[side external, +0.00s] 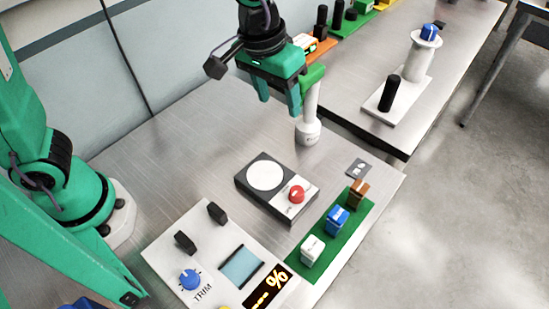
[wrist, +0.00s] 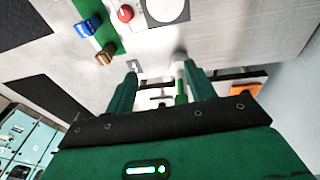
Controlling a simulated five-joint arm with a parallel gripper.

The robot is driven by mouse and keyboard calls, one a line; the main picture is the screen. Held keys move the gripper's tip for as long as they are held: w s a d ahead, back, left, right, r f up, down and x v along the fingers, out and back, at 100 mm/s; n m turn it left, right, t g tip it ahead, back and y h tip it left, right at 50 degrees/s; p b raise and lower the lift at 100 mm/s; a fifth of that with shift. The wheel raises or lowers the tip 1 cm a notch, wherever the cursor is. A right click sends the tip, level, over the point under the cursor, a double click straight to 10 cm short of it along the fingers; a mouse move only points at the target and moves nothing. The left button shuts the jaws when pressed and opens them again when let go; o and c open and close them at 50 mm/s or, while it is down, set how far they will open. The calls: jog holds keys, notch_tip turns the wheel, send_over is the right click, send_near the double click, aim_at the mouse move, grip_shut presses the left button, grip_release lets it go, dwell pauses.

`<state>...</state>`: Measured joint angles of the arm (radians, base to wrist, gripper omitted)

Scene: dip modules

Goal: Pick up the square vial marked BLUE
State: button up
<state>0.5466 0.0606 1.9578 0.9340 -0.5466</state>
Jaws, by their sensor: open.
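A blue square vial (side external: 338,218) stands in a green rack (side external: 322,250), between a white vial (side external: 312,249) and a brown vial (side external: 357,192). Its marking is too small to read. The blue vial (wrist: 88,27) also shows at the top left of the wrist view, beside the brown vial (wrist: 106,54). My gripper (side external: 279,103) is open above the table, up and left of the rack in the side view and well apart from it. In the wrist view my gripper (wrist: 160,78) has nothing clearly held between its fingers.
A white tool with a green top (side external: 309,118) stands close beside my gripper. A black device with a white disc (side external: 264,176) and red knob (side external: 296,194) lies left of the rack. A panel with a blue TRIM knob (side external: 189,279) is in front. Bare table lies left of the device.

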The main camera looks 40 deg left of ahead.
aim_at(336, 222)
jog(key=shift+g+y, duration=0.6)
jog(key=shift+g, duration=0.3)
jog(key=s+d+f, duration=0.1)
jog(key=d+f, duration=0.3)
jog(key=d, duration=0.2)
jog(key=s+d+f, duration=0.1)
jog(key=d+f, duration=0.3)
jog(key=d, duration=0.2)
jog(key=s+d+f, duration=0.1)
jog(key=d+f, duration=0.3)
jog(key=d, duration=0.1)
jog(key=shift+d+f, duration=0.1)
jog(key=shift+d, duration=0.3)
jog(key=shift+s+f, duration=0.1)
jog(key=shift+f, duration=3.75)
jog(key=c, duration=1.1)
jog(key=shift+o, duration=0.2)
jog(key=shift+r, duration=0.15)
notch_tip(336, 222, up, 10)
jog(key=shift+f, duration=0.15)
